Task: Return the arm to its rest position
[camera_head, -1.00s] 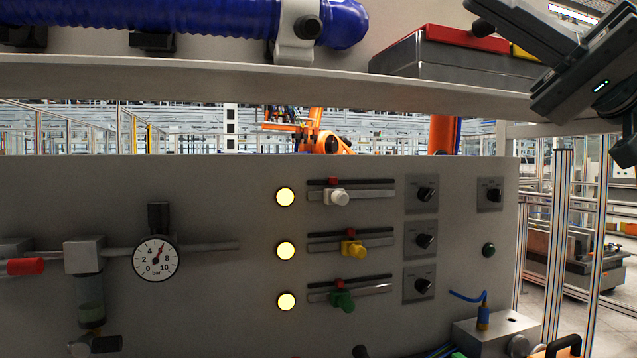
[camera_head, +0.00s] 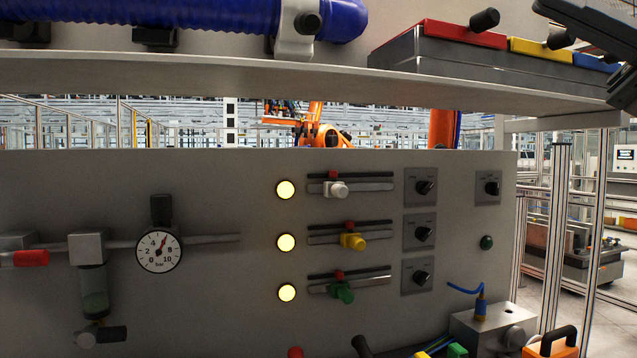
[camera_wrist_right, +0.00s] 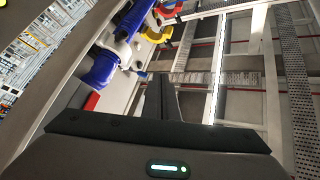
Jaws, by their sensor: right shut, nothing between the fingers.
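My right gripper (camera_wrist_right: 161,97) shows in the right wrist view with its two dark fingers together and nothing between them. In the head view, part of my right arm and gripper (camera_head: 596,22) is at the top right corner, cut off by the picture edge. It is in front of the right end of the shelf and apart from the panel. My left gripper is in neither view.
The grey panel (camera_head: 220,320) carries a gauge (camera_head: 159,251), lit lamps, sliders with white (camera_head: 336,189), yellow (camera_head: 353,241) and green (camera_head: 342,291) knobs, and dials. A shelf (camera_head: 200,78) above holds a blue hose (camera_head: 180,14) and a grey case with coloured lids (camera_head: 470,62).

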